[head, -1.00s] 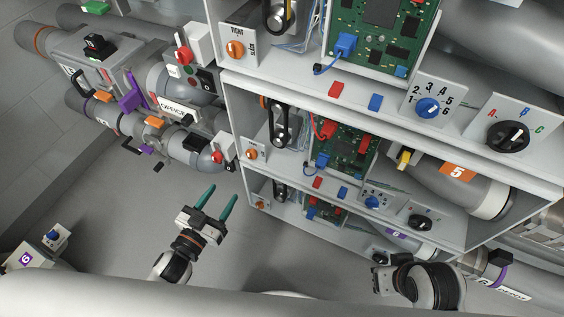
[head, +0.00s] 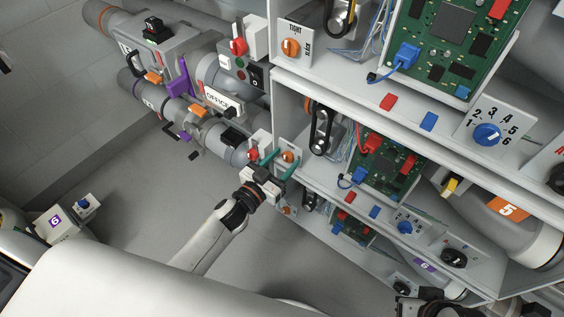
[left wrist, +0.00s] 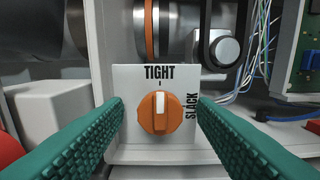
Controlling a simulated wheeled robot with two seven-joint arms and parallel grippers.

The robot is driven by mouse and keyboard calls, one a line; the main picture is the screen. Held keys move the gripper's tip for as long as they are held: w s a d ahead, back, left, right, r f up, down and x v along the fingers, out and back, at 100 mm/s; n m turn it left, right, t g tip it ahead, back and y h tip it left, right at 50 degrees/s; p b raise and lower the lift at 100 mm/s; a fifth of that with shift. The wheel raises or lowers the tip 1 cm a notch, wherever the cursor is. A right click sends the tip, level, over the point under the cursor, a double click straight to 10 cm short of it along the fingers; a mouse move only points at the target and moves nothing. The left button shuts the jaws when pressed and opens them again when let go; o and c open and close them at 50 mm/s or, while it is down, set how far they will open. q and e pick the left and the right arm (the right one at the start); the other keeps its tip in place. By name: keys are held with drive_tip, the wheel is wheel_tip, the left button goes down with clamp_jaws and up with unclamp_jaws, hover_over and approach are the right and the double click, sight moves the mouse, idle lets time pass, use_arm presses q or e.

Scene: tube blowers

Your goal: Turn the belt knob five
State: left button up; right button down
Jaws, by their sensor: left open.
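The orange belt knob (head: 289,157) sits on a small white plate at the left end of the middle shelf, the level with the orange 5 label (head: 507,209). In the left wrist view the knob (left wrist: 160,112) is upright in the picture, its white mark pointing up at TIGHT; SLACK is printed at the right. My left gripper (head: 277,162) is open in front of the plate. Its green fingers stand on either side of the knob, apart from it, with nothing between them but the knob in view. Of my right arm only a part shows at the bottom edge; its fingers are not visible.
Another orange knob (head: 291,47) is on the shelf above, and one (head: 287,210) below. A white block (left wrist: 58,108) stands close left of the plate. Pipes with the OFFICE label (head: 217,101) are left of the shelves. The floor (head: 130,215) is clear.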

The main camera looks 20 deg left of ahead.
use_arm(q)
drive_tip(key=shift+c, duration=0.3)
drive_tip(key=c, duration=0.9)
drive_tip(key=m+p, duration=0.1)
drive_tip(key=m, duration=0.7)
drive_tip(key=shift+d+m, duration=0.1)
drive_tip(key=shift+m, duration=0.2)
drive_tip(key=m, duration=0.4)
drive_tip(key=shift+f+m, duration=0.1)
drive_tip(key=shift+m, duration=0.2)
drive_tip(key=m, duration=0.4)
drive_tip(key=shift+m+b, duration=0.3)
drive_tip(key=shift+b, duration=0.1)
